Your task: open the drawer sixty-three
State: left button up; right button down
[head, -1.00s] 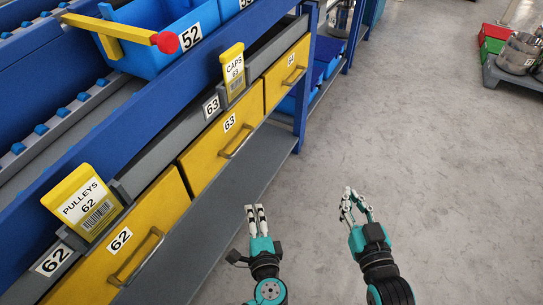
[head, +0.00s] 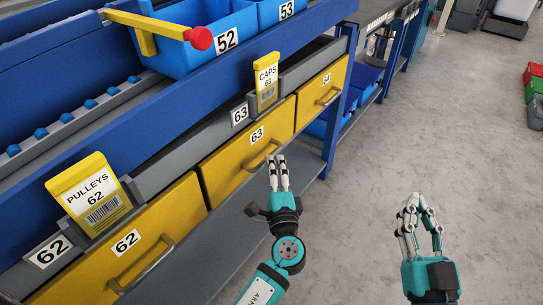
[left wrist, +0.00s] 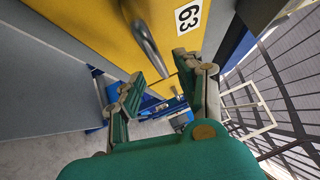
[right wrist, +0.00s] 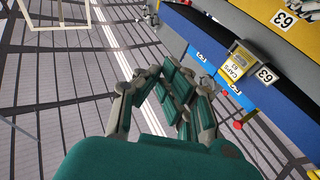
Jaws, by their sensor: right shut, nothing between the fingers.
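The yellow drawer sixty-three (head: 225,160) sits shut, flush with its neighbours, under the grey rail. Its metal handle (head: 262,155) shows on the front; the handle (left wrist: 145,38) also shows close up in the left wrist view, beyond the fingers. My left gripper (head: 277,160) is open and empty, right by the right end of that handle. In the left wrist view the fingers stand apart, with the handle ahead of them; I cannot tell whether they touch it. My right gripper (head: 420,203) is shut and empty over the floor, to the right, away from the drawers.
Drawer sixty-two (head: 170,235) is at the lower left and drawer sixty-four (head: 312,100) at the upper right, both shut. A grey lower shelf (head: 225,225) runs beneath. A blue bin (head: 195,30) stands above.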

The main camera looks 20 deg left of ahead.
aim_at(271, 154)
pick_arm(q)
jog(key=shift+x, duration=2.35)
grip_shut()
jog(key=shift+f, duration=0.1)
